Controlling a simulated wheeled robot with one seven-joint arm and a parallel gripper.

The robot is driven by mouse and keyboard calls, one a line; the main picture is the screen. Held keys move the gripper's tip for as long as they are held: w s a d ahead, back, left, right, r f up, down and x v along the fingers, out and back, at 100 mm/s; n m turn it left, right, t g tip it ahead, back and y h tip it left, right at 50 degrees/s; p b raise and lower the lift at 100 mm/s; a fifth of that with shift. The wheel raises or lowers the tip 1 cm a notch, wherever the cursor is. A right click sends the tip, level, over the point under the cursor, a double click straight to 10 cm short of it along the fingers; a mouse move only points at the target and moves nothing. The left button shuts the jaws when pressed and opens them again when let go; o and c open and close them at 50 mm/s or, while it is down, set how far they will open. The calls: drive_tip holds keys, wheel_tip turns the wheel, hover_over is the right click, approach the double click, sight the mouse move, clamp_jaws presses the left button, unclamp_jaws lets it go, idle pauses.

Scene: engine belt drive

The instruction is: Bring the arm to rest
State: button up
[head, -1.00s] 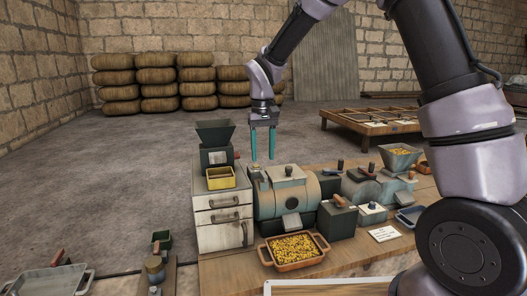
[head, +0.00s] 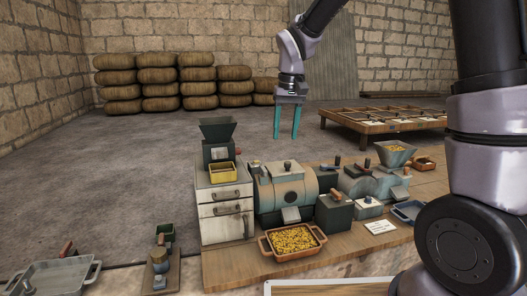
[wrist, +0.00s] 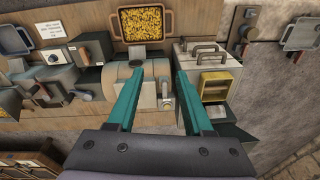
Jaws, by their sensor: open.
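My gripper (head: 286,122) hangs with its teal fingers pointing down, above and behind the grey drum machine (head: 285,192) on the wooden bench. The fingers are apart with nothing between them and touch nothing. In the wrist view my gripper (wrist: 158,82) is also open, with the drum machine (wrist: 122,78) below and beyond the fingertips. My arm reaches in from the right side of the head view.
An orange tray of yellow grains (head: 292,241) stands in front of the drum. A white drawer cabinet (head: 222,212) with a hopper stands at its left. Smaller machines and a hopper (head: 397,154) stand at right. Stacked sacks (head: 157,76) and a low slatted table (head: 385,121) are behind.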

drive_tip(key=s+d+r+m+t, duration=0.3)
drive_tip(key=s+d+r, duration=0.3)
drive_tip(key=s+d, duration=0.3)
drive_tip(key=s+d+r+m+t+y, duration=0.1)
drive_tip(key=s+d+r+m+t, duration=0.1)
drive_tip(key=s+d+r, duration=0.4)
drive_tip(key=s+d+t, duration=0.1)
drive_tip(key=s+d, duration=0.2)
drive_tip(key=shift+s+d+m, duration=0.25)
drive_tip(key=shift+s+m, duration=0.05)
drive_tip(key=shift+m, duration=0.1)
